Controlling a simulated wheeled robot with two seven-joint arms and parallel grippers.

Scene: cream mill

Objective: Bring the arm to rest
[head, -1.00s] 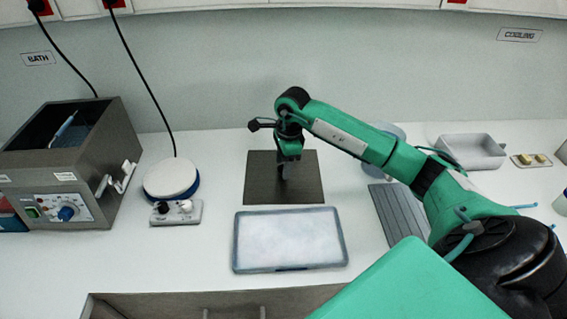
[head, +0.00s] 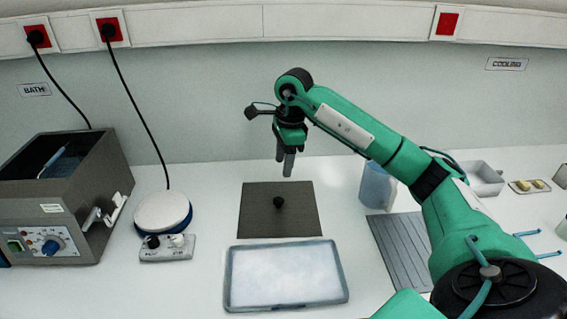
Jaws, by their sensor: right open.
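My right arm reaches in from the lower right. Its gripper (head: 284,170) is open and empty, with the fingers pointing down. It hangs above the back part of a dark square mat (head: 262,222). A small black knob-like thing (head: 278,202) stands on the mat, below the gripper and apart from it. My left gripper is not in view.
A tray with a white surface (head: 284,276) lies in front of the mat. A round white-topped stirrer (head: 162,212) and a grey bath box (head: 60,205) stand left. A blue-white jug (head: 376,186), grey ribbed board (head: 398,246) and grey bin (head: 484,180) are right.

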